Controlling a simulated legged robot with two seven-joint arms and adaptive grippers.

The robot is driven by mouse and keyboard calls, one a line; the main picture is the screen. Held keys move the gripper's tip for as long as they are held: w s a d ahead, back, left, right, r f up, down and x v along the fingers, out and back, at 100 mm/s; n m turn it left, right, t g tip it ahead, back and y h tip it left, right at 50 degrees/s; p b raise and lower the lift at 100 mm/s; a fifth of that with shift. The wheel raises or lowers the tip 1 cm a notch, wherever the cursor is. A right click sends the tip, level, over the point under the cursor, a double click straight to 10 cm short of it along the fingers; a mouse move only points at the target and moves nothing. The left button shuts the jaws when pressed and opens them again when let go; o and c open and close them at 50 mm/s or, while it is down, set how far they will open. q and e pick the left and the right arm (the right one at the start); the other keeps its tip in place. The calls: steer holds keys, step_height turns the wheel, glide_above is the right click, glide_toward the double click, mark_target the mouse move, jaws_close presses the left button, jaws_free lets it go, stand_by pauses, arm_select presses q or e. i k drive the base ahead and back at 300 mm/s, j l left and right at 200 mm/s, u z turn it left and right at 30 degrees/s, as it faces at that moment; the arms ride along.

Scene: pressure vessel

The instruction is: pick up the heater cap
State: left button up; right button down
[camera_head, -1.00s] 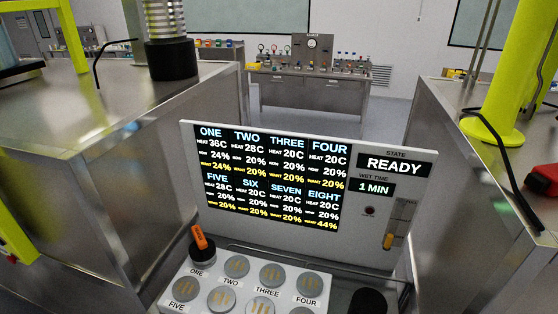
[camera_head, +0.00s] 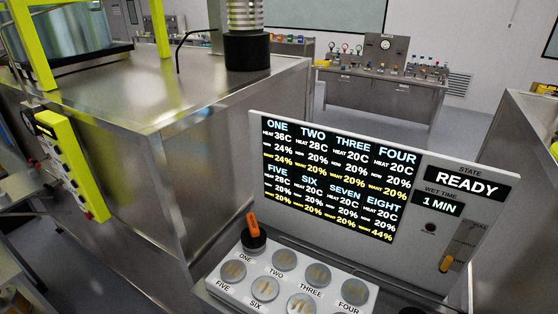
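A black cap with an upright orange handle (camera_head: 253,231) sits at the back left corner of the white heater block (camera_head: 222,288), behind the label ONE. It looks like the heater cap. The other positions on the block show round grey lids (camera_head: 284,260) with brownish strips. The block's front is cut off by the bottom edge of the view. Neither of my grippers is in view.
A display panel (camera_head: 430,237) reading READY stands behind the block. Another steel cabinet (camera_head: 520,170) stands at right. A workbench (camera_head: 375,95) is at the back.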

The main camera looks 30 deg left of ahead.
mark_target(253, 238)
steer(key=u, duration=1.3)
steer(key=i+j+z, duration=0.15)
steer(key=j, duration=0.25)
steer(key=i+j+z, duration=0.1)
steer(key=j, duration=0.3)
steer(key=i+j+z, duration=0.15)
steer(key=j, duration=0.25)
steer(key=j+z, duration=0.1)
steer(key=j, duration=0.35)
